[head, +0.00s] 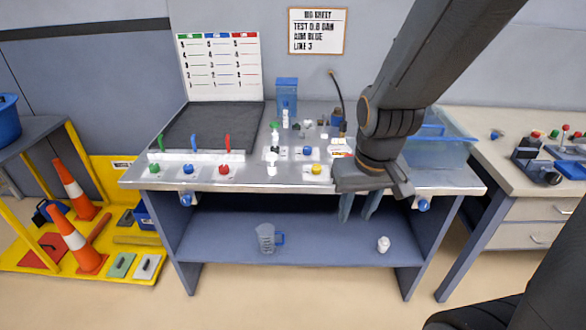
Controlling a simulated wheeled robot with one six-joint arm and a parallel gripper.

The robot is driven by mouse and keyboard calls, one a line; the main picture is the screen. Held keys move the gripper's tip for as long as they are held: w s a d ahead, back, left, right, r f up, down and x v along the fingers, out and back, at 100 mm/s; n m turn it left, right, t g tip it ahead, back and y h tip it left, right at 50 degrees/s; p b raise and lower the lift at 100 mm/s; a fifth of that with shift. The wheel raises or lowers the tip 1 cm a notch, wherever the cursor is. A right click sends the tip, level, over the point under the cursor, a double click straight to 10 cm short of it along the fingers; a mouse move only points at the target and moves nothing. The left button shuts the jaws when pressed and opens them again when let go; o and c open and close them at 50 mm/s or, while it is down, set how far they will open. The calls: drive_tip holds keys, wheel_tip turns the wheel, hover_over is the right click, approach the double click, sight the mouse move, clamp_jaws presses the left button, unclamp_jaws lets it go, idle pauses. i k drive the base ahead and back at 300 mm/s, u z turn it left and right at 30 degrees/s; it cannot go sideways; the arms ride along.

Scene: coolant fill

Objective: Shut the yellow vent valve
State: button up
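A small yellow knob (316,169), which looks like the yellow vent valve, sits on the front part of the steel bench top, right of the middle. Whether it is open or shut is too small to tell. My gripper (358,208) hangs in front of the bench's front edge, to the right of the yellow knob and apart from it. Its two fingers point down, spread with a gap between them, and nothing shows between them. My arm hides part of the bench top behind it.
The steel bench (230,183) carries green, blue and red levers, white fittings and a blue knob (307,150). A clear blue-tinted tank (440,150) stands at right. A measuring jug (266,238) is on the lower shelf (325,245). Orange cones (75,240) stand at left.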

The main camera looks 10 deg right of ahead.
sight(316, 170)
drive_tip(key=u, duration=0.55)
drive_tip(key=i, duration=0.95)
drive_tip(key=z, duration=0.85)
